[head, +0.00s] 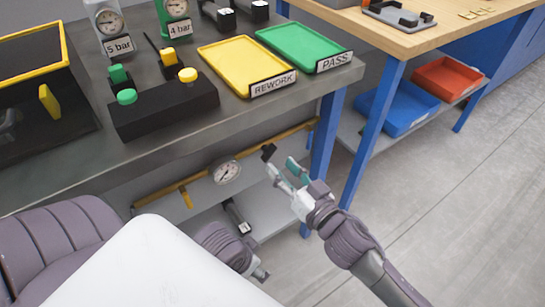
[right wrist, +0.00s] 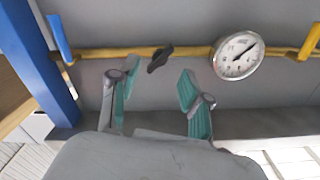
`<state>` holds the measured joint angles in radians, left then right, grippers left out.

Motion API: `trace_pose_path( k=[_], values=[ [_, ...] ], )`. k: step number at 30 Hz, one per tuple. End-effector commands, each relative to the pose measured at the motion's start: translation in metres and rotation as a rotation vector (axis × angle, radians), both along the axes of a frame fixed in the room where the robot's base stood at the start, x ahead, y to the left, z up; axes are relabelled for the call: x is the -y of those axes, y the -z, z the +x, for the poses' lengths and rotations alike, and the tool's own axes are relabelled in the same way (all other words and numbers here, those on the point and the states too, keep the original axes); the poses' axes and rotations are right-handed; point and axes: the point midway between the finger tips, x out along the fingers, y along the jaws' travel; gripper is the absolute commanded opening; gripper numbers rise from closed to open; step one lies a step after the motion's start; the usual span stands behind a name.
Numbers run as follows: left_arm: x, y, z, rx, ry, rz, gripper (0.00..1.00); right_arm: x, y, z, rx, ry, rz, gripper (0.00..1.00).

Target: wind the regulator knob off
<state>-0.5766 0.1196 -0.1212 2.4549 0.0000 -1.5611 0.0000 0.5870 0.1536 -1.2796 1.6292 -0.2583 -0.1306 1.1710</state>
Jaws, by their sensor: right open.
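The regulator knob (right wrist: 160,58) is a small black bar-shaped handle on the yellow pipe under the bench; it also shows in the head view (head: 268,152). My right gripper (head: 282,168) is open with teal pads and faces the pipe. In the right wrist view my right gripper (right wrist: 160,80) has one finger on each side of the knob's line, with the knob just beyond the tips. The jaws look empty, and I see no contact with the knob. A purple arm part of mine is at the lower middle of the head view; any left fingers there are unclear.
A round gauge (head: 227,173) sits on the yellow pipe (right wrist: 105,53) beside the knob. A yellow lever (right wrist: 309,42) and a blue lever (right wrist: 61,38) flank it. A blue bench leg (head: 322,140) stands right of my right gripper. Yellow (head: 212,53) and green (head: 325,32) trays lie above.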

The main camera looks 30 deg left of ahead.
Motion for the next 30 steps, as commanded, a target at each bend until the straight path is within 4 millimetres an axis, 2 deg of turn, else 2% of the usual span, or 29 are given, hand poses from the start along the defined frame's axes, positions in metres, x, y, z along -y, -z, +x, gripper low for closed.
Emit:
trace_pose_path(
  k=[3,9,20,21,27,30],
  values=[
    [0.0,0.0,-0.002,0.003,0.0,0.0,0.75,-0.022,0.001,0.009,0.001,-0.001,0.001,0.48],
    [-0.001,0.005,-0.002,0.002,0.0,0.001,0.75,-0.043,0.001,0.018,0.0,0.0,0.001,0.48],
    [-0.001,0.005,-0.002,0.003,0.0,0.0,0.75,-0.049,0.0,0.02,0.0,0.0,0.0,0.48],
    [-0.001,0.005,-0.002,0.003,0.0,0.0,0.75,-0.049,0.0,0.02,0.0,0.0,0.0,0.46],
    [-0.001,0.005,-0.002,0.003,0.0,0.0,0.75,-0.048,0.0,0.02,0.0,0.0,0.0,0.13],
    [0.0,0.005,-0.002,0.003,0.0,0.0,0.75,-0.048,0.0,0.02,0.0,0.0,0.0,0.0]
  ],
)
